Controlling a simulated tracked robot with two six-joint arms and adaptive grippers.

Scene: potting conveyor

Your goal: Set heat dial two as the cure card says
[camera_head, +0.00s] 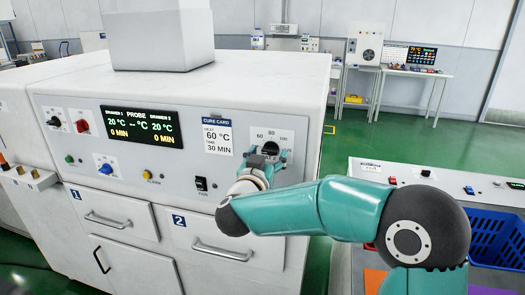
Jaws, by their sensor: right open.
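The cure card (217,136) on the oven's front panel reads heat 60 °C and time 30 min. To its right is a dial plate (287,136) marked 60, 80 and 100, with a dark round knob (270,148). My right gripper (269,157) is open in front of this knob, its fingertips to either side of it. I cannot tell whether they touch it. The gripper hides the lower part of the dial, so the setting is unclear. The display (142,126) shows 20 °C and 0 min for both drawers. My left gripper is out of view.
Drawers one (115,216) and two (222,246) are shut below. A blue crate (497,238) stands at the right.

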